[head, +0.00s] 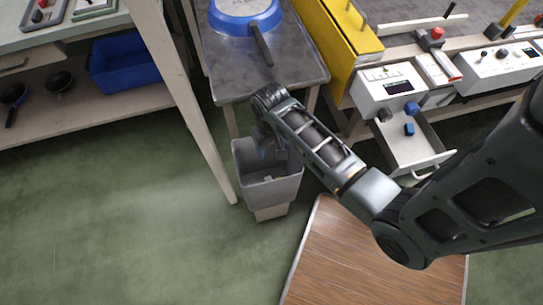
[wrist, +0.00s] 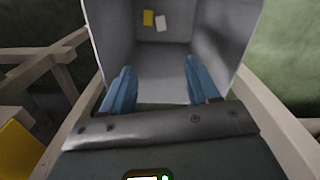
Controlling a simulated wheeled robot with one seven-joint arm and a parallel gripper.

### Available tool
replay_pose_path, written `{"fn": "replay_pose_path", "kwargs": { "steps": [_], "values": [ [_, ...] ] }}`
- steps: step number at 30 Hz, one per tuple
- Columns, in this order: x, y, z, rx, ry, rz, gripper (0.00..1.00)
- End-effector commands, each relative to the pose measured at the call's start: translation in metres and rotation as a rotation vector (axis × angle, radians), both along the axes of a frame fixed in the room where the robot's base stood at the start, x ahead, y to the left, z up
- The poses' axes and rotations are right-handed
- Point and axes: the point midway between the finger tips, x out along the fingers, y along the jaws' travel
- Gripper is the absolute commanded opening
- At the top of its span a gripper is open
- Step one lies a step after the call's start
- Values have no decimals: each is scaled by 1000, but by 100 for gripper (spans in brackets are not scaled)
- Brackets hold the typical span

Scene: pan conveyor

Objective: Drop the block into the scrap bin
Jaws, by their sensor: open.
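The scrap bin (head: 270,191) is a grey open-topped box standing on the floor at the end of the metal table. In the wrist view its inner wall (wrist: 105,30) surrounds my fingers. My gripper (head: 271,153) points down into the bin's mouth. In the wrist view its two blue fingers (wrist: 157,85) are apart with nothing between them. A small yellow piece (wrist: 148,18) and a small white piece (wrist: 160,22) lie at the bottom of the bin, apart from the fingers. I cannot tell which of them is the block.
A blue pan (head: 245,15) lies on the metal table (head: 225,70) behind the bin. An open drawer (head: 412,150) at the right holds blue pieces. A beige post (head: 180,90) stands close left of the bin. A wooden board (head: 360,255) is in front at the right. Green floor is clear at left.

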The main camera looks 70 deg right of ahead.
Motion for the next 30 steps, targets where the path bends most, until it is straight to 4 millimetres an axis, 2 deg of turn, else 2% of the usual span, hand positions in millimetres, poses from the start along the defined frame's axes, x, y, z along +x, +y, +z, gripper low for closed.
{"fn": "replay_pose_path", "kwargs": {
  "steps": [6,12,30],
  "values": [
    [0,0,38,-2,-2,0,60],
    [0,0,58,-1,-1,0,60],
    [0,0,61,-1,-1,1,60]
  ]
}}
